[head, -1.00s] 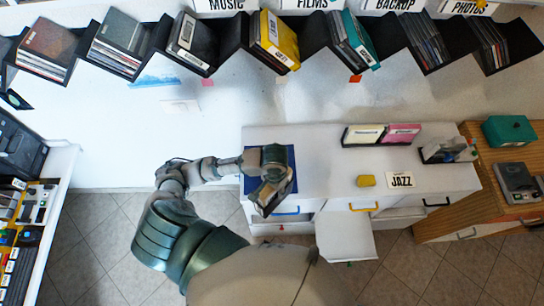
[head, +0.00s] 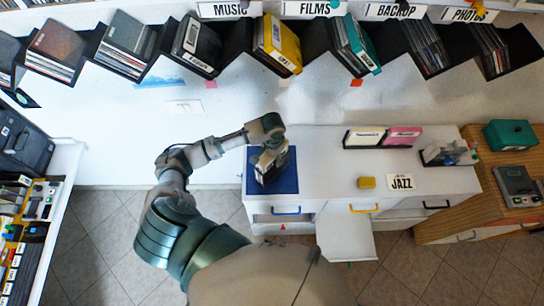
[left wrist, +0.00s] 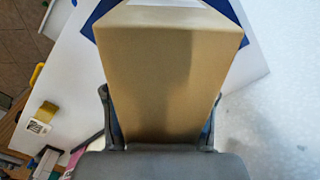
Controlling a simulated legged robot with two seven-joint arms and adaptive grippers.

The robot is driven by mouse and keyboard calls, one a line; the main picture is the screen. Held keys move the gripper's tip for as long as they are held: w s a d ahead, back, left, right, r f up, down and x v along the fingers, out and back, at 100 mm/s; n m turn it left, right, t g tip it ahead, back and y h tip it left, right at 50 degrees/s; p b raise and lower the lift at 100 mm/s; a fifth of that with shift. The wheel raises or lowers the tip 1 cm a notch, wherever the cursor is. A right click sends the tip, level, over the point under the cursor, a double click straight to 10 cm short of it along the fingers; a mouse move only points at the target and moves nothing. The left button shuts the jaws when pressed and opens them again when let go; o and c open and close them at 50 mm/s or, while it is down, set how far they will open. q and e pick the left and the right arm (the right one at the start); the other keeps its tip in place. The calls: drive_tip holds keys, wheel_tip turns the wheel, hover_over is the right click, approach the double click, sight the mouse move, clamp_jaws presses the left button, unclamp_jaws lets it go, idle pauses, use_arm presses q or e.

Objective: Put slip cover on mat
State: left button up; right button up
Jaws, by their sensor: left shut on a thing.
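The slip cover (head: 268,166) is over the blue mat (head: 285,182) in the head view, at the left end of the white cabinet. In the left wrist view the slip cover (left wrist: 165,75) is a plain tan box that fills the middle. Blue corners of the mat (left wrist: 90,22) show behind it. My left gripper (head: 274,143) is shut on the slip cover, with a finger on each side of it. I cannot tell whether the slip cover touches the mat. My right gripper is not in view.
The white cabinet top (head: 325,165) is clear right of the mat. A yellow block (head: 367,183), a JAZZ card (head: 401,182) and white and pink boxes (head: 403,137) stand farther right. An open drawer (head: 345,235) sticks out in front. A zigzag disc shelf (head: 240,55) runs along the wall.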

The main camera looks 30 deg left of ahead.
use_arm(q)
drive_tip(key=shift+d+f, duration=0.15)
drive_tip(key=shift+f, duration=0.15)
drive_tip(key=shift+s, duration=0.1)
drive_tip(key=o, duration=1.3)
drive_tip(key=shift+f, duration=0.15)
drive_tip(key=shift+c, duration=0.2)
drive_tip(key=shift+o, duration=1.2)
drive_tip(key=shift+a, duration=0.25)
wheel_tip(320, 180, up, 12)
drive_tip(key=shift+d+r+b, duration=0.1)
drive_tip(key=shift+r+b, duration=0.05)
drive_tip(key=shift+b, duration=0.15)
